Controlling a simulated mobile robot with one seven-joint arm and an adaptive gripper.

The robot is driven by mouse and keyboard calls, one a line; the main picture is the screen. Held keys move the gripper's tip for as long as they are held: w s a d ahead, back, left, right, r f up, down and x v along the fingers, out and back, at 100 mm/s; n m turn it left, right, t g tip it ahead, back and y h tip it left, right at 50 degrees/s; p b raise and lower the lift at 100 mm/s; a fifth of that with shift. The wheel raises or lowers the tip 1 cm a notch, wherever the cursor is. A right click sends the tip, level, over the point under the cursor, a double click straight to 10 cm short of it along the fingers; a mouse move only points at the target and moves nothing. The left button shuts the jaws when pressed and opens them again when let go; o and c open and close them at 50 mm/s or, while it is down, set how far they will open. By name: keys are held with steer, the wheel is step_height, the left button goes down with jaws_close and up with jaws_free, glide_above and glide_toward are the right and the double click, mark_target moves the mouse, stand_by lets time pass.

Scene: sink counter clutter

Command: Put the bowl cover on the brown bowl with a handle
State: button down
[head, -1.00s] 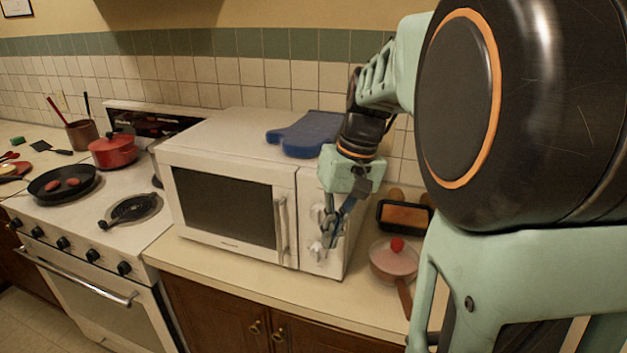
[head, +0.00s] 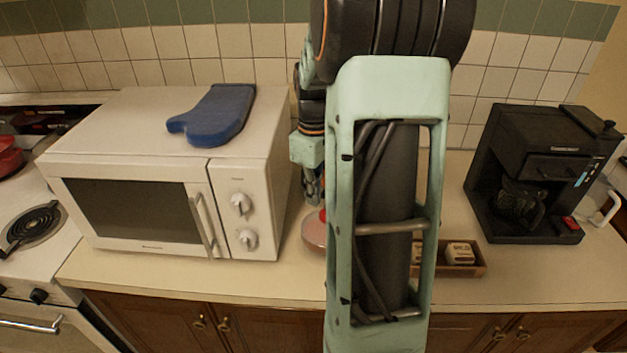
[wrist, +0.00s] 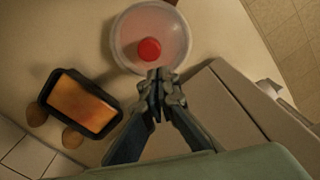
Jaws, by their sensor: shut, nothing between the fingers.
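The bowl cover (wrist: 172,24) is a round, see-through lid with a red knob (wrist: 149,50). It lies over the brown bowl, whose handle shows only as a small brown piece (wrist: 170,2) at the top edge of the wrist view. I cannot tell whether the rim sits flush. In the head view the covered bowl (head: 314,230) is right of the microwave, partly hidden by my arm. My gripper (wrist: 158,76) is shut and empty, its tips near the cover's edge in the wrist picture, just below the knob. In the head view my gripper (head: 314,192) is above the bowl, mostly behind my arm.
The microwave (head: 232,170) with a blue mitt (head: 214,114) on top stands close left of the bowl. A black pan of orange food (wrist: 82,103) is beside the bowl. A wooden box (head: 474,270) and a coffee maker (head: 535,175) stand to the right.

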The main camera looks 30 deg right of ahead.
mark_target(314, 219)
steer(key=shift+f, duration=1.85)
steer(key=shift+s+d, duration=0.3)
steer(key=shift+s, duration=0.5)
steer(key=shift+w, duration=0.1)
